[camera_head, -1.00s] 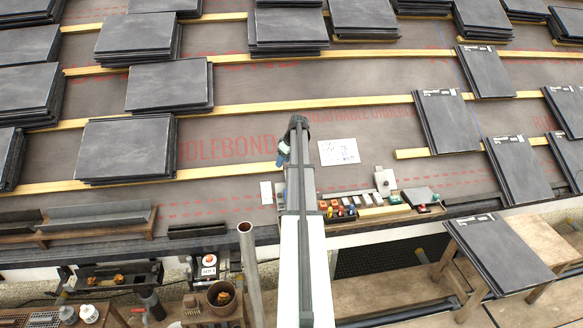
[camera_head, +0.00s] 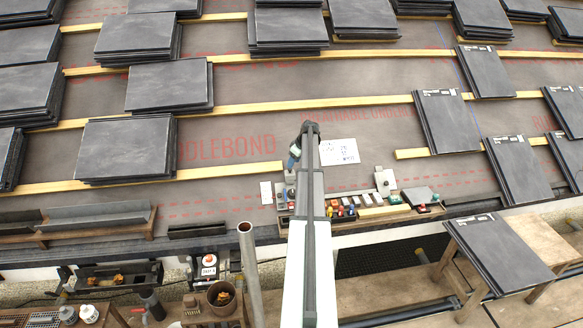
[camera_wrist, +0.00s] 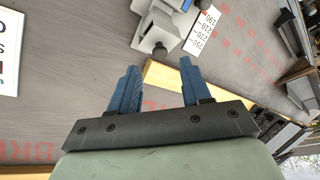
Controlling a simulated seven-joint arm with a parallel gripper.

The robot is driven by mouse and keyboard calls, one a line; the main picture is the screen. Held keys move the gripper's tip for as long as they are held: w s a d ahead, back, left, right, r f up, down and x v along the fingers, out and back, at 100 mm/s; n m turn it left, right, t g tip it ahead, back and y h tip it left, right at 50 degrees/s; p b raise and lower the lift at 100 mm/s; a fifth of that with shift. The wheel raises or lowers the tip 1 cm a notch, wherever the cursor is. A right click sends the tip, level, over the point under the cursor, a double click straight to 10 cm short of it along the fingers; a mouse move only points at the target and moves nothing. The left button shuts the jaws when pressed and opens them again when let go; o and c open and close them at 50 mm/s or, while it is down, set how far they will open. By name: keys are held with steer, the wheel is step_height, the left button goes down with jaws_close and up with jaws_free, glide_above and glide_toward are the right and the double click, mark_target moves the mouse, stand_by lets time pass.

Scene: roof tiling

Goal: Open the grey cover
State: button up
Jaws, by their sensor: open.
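My gripper (camera_head: 293,160) is at the end of my arm, over the grey roof membrane, left of the white printed sheet. In the wrist view its two blue fingers (camera_wrist: 160,78) are apart with nothing between them. A grey panel (camera_head: 416,194) that may be the grey cover sits at the right end of the wooden tray (camera_head: 362,223), well right of my gripper. I cannot tell whether it is shut. A pale grey device (camera_wrist: 150,28) with a dark knob lies ahead of the fingers in the wrist view, apart from them.
A white sheet (camera_head: 344,151) and a small scale card (camera_head: 266,192) lie on the membrane. Slate stacks (camera_head: 128,147) stand left and right. A grey pipe (camera_head: 249,268) rises in front.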

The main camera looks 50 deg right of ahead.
mark_target(291, 170)
steer(key=shift+x, duration=2.15)
steer(key=shift+c, duration=0.2)
jaws_close()
